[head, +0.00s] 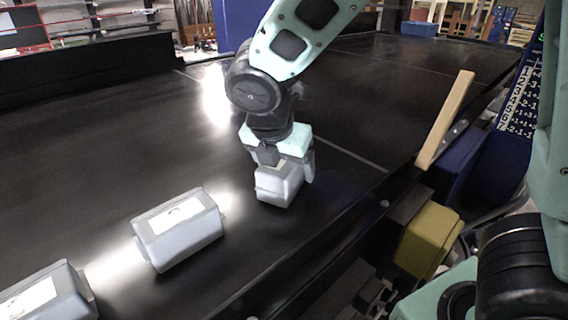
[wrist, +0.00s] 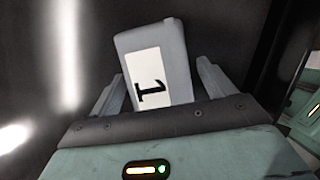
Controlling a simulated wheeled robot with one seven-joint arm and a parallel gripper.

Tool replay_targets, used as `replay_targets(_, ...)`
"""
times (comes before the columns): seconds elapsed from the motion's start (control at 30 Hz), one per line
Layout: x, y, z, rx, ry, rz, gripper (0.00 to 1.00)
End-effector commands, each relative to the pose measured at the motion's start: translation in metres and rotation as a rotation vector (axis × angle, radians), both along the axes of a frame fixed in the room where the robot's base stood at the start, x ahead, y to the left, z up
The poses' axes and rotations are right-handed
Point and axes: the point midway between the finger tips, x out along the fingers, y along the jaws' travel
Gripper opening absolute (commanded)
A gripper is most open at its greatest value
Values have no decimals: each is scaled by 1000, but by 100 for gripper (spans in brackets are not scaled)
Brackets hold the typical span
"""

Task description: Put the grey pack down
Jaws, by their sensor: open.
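A grey pack (head: 275,189) sits under my gripper (head: 283,170) and appears to rest on the black conveyor belt (head: 330,215). In the wrist view the pack (wrist: 176,40) stands between the two fingers of my gripper (wrist: 158,88), slightly tilted in the picture. The fingers are open, with a visible gap on each side of the pack. The pack's near end is hidden by the gripper body.
Two more grey packs with white labels lie on the belt, one at the lower middle left (head: 180,245) and one at the lower left corner (head: 50,298). A wooden bar (head: 446,120) stands at the right belt edge. A yellow box (head: 428,242) is beyond that edge. The far belt is clear.

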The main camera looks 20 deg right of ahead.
Motion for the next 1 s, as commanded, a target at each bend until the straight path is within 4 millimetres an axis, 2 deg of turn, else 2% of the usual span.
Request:
replay_targets(0.23,-2,2,14,0,0,1,82)
replay_targets(0.7,-20,24,85,0,-1,1,82)
replay_targets(1.0,-28,33,112,-1,0,1,82)
